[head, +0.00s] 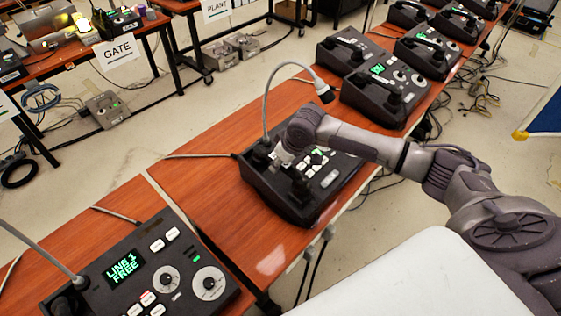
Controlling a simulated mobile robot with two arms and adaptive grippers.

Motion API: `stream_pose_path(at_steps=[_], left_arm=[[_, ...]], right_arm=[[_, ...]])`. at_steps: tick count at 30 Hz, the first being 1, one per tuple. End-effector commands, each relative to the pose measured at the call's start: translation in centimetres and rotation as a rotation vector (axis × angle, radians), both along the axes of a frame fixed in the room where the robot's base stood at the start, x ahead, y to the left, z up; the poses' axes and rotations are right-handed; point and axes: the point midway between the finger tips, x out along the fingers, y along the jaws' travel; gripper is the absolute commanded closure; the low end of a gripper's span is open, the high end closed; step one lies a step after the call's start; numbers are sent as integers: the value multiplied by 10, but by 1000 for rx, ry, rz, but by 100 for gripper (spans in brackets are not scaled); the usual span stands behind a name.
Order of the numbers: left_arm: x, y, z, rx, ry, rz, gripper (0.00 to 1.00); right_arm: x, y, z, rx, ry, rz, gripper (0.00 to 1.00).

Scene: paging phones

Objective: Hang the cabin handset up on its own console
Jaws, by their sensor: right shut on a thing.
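My right gripper (284,154) reaches in from the right and is low over the dark console (262,184) in the middle of the table. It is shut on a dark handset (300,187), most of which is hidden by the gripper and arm. The handset is over the console's face; I cannot tell whether it touches the cradle. White keys and a small green display show to the right of the gripper. A grey gooseneck microphone (267,99) rises from the console and arches over my wrist. My left gripper is not in view.
A console reading "LINE 1 FREE" (139,284) stands at the front left, with its own gooseneck. Several consoles with handsets (385,84) line the table behind to the right. A "GATE" sign (116,48) hangs from another table. Bare wood (205,190) lies left of the middle console.

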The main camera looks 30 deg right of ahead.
Motion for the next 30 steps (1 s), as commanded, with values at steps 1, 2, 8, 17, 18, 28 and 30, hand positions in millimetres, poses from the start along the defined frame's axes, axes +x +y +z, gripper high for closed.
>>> stream_pose_path(at_steps=[1, 2, 8, 17, 18, 28, 30], left_arm=[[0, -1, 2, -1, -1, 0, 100], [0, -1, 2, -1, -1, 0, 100], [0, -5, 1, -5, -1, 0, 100], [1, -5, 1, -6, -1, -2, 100], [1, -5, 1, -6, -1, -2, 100], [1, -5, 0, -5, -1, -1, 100], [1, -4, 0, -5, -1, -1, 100]], right_arm=[[0, 0, -3, 1, -2, 0, 100], [0, 0, -4, 1, -3, 0, 100], [1, 0, -5, 0, -4, 1, 100], [0, 0, -8, 1, -2, 0, 39], [0, 0, -8, 1, -2, 0, 39], [-1, -1, -2, 0, -3, 1, 39], [-3, -2, 5, 1, -4, 1, 39]])
